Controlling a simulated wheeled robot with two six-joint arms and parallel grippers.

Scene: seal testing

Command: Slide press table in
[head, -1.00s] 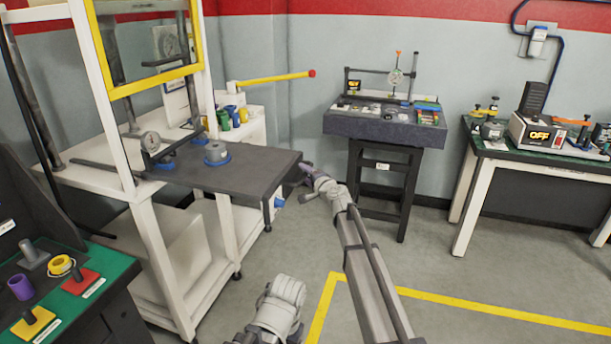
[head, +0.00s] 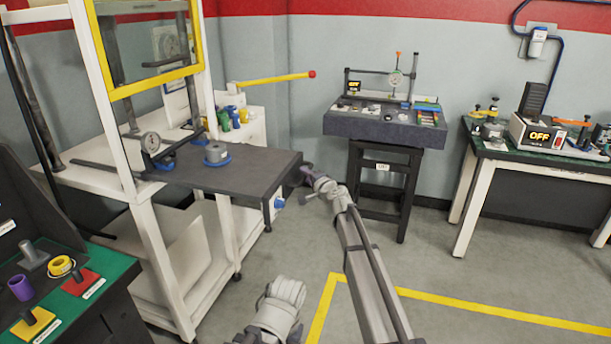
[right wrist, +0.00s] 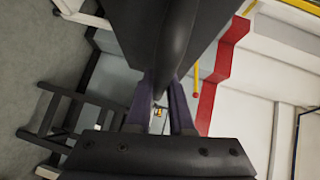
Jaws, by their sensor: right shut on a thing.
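The press table (head: 255,168) is a dark flat slab on the white press frame, and it sticks out to the right of the frame. My right gripper (head: 305,172) is at the slab's right end. In the right wrist view, the purple fingers (right wrist: 165,108) are shut on a dark rounded handle (right wrist: 176,40) at the slab's edge. The fingers partly hide the grip. My left gripper is not in view.
The white press frame (head: 150,255) with a yellow guard (head: 155,82) stands at the left. A green-topped bench (head: 110,268) is at lower left. A granite table (head: 385,128) stands behind my right arm. Open floor (head: 440,265) lies to the right.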

